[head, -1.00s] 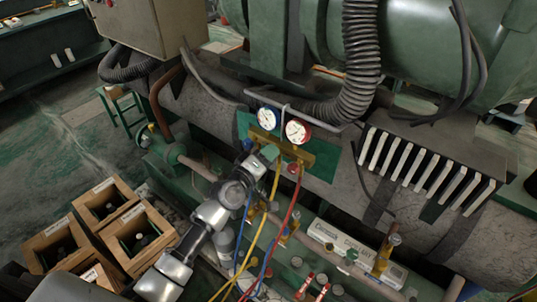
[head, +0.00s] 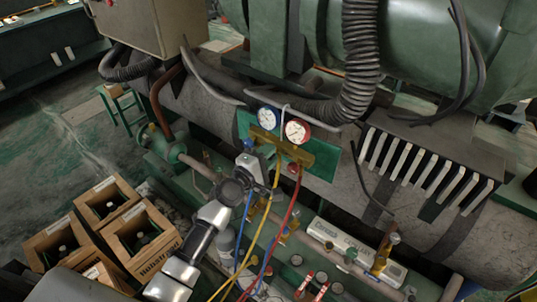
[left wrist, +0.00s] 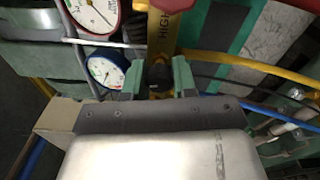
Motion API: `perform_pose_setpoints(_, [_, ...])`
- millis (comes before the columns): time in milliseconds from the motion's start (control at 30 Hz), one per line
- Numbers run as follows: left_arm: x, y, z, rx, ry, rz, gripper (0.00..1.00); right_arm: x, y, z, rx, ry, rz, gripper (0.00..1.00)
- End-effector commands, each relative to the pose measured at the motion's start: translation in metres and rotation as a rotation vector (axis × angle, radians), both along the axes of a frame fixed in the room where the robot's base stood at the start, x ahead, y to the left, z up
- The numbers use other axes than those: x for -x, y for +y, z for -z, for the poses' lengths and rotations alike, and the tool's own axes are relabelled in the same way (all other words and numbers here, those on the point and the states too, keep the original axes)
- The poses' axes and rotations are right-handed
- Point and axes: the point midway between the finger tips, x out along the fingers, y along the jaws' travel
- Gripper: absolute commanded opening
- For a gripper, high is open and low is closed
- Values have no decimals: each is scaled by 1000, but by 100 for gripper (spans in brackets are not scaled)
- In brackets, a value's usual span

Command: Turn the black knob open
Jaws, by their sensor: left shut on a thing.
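The brass manifold (head: 290,147) hangs on the machine's side below a blue-rimmed gauge (head: 267,118) and a red-rimmed gauge (head: 297,131). My left gripper (head: 249,150) is at the manifold's left end. In the left wrist view, the green fingertips of my left gripper (left wrist: 159,78) are shut on the black knob (left wrist: 158,74), one on each side. The yellow manifold body with "HIGH" lettering (left wrist: 165,38) shows just beyond it. In the head view the black knob is hidden by the gripper. The right gripper is not in view.
Yellow (head: 262,222), red (head: 287,218) and blue (head: 240,233) hoses hang close beside my left arm. Wooden crates (head: 152,274) holding bottles stand on the floor at lower left. A thick ribbed black hose (head: 359,60) runs down above the manifold.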

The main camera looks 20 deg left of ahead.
Motion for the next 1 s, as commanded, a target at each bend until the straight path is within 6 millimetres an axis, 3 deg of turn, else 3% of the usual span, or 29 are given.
perform_pose_setpoints(467, [0, 0, 1, 13, 7, -1, 3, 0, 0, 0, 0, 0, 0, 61])
perform_pose_setpoints(500, [0, 0, 1, 13, 7, -1, 30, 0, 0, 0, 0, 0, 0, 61])
perform_pose_setpoints(633, [0, 0, 1, 13, 6, -1, 50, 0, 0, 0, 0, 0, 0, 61])
perform_pose_setpoints(1000, [5, 2, 1, 12, 5, 0, 53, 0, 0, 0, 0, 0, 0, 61])
